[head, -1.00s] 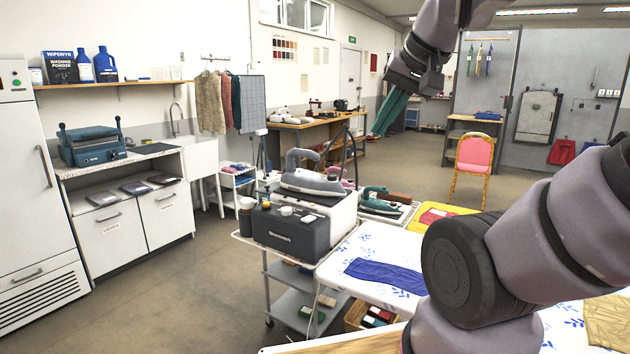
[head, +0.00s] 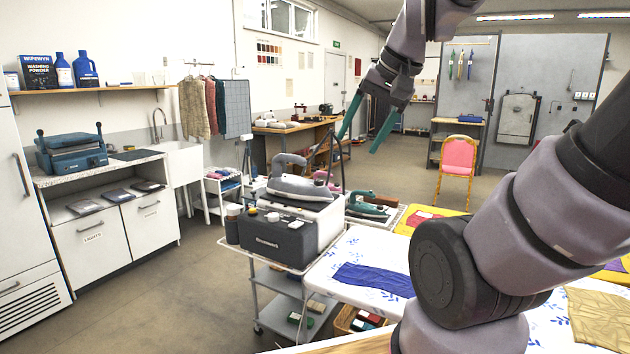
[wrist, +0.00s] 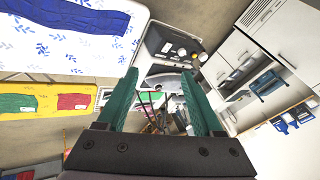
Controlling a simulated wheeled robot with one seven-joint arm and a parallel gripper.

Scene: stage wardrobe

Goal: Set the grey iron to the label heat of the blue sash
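The grey iron (head: 297,181) rests on top of a boxy white and dark grey steam station (head: 279,233) on a trolley. In the wrist view the grey iron (wrist: 168,79) shows beyond my fingers, partly hidden. The blue sash (head: 374,279) lies flat on the white ironing board with blue leaf prints; it also shows at the top left of the wrist view (wrist: 85,15). My gripper (head: 364,133) is raised above and to the right of the iron in the head view. Its two teal fingers are spread apart with nothing between them. The sash's label cannot be made out.
A green iron (head: 369,203) stands right of the grey one. A yellow board (head: 436,212) carries a red cloth. The trolley's lower shelf (head: 290,291) holds small items. A pink chair (head: 457,166) stands behind; floor at left is clear.

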